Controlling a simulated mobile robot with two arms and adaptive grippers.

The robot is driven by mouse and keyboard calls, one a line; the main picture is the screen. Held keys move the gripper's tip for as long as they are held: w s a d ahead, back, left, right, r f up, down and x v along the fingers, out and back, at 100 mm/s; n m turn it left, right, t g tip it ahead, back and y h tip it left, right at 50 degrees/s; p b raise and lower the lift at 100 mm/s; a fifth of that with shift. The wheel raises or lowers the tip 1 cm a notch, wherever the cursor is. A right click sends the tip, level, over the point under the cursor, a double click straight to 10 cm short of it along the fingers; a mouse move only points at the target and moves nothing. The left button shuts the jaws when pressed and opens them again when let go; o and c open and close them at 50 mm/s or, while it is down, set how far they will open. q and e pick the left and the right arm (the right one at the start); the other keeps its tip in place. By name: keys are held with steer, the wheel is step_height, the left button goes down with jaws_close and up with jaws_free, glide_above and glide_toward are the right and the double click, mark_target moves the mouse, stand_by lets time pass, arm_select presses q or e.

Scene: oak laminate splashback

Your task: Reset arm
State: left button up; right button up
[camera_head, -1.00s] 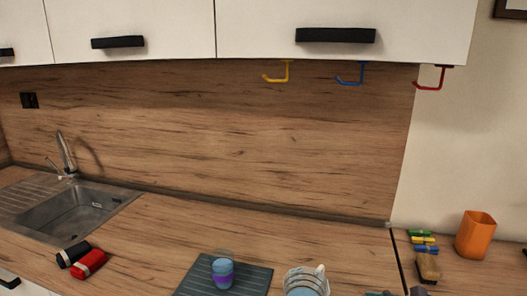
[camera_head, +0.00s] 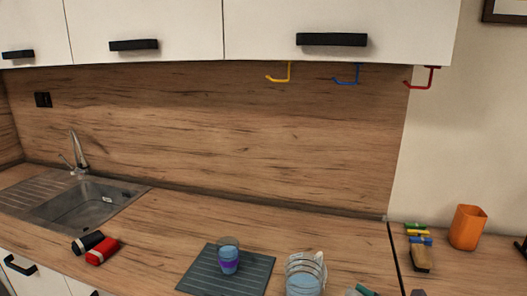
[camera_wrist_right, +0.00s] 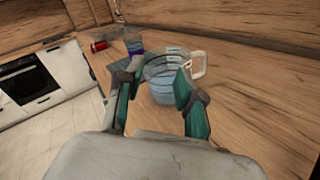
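My right gripper (camera_head: 362,291) shows only as small teal and grey tips at the bottom edge of the head view, to the right of a clear jug (camera_head: 304,274). In the right wrist view my right gripper (camera_wrist_right: 157,78) has its two teal fingers spread apart, with nothing held between them. The jug (camera_wrist_right: 162,92), with bluish contents and a pale handle, stands upright on the counter beyond the fingers and is partly covered by the right one. My left gripper is in neither view.
A cup with a purple band (camera_head: 228,260) stands on a dark ribbed mat (camera_head: 196,279). Red (camera_head: 102,251) and black (camera_head: 87,242) items lie near the sink (camera_head: 85,205). An orange container (camera_head: 467,228) and a brush (camera_head: 420,258) are at right. Hooks (camera_head: 345,80) hang under the cabinets.

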steer(key=s+d+f+m+h, duration=0.2)
steer(key=s+f+m+h, duration=0.35)
steer(key=m, duration=0.85)
steer(key=s+d+f+m+h, duration=0.25)
steer(key=m+h, duration=0.55)
steer(key=m, duration=0.5)
steer(key=s+a+f+m+g+y, duration=0.1)
steer(key=s+a+f+m+g, duration=0.15)
steer(key=s, duration=0.45)
steer(key=s+a+f+m+g+y, duration=0.1)
steer(key=s+a+f+m+g, duration=0.2)
steer(key=s, duration=0.4)
steer(key=s+a+f+m+g+y, duration=0.1)
steer(key=s+f+m+g, duration=0.2)
steer(key=s+m+g, duration=0.25)
step_height(320, 180, down, 24)
steer(key=s+n, duration=0.1)
steer(key=s, duration=0.1)
steer(key=s+d+f+g, duration=0.1)
steer(key=s+d+f, duration=0.2)
steer(key=s+f, duration=1.2)
step_height(320, 180, down, 3)
steer(key=shift+s+d+r+n+h, duration=0.2)
steer(key=shift+s+n+h, duration=0.1)
steer(key=shift+s+h, duration=0.05)
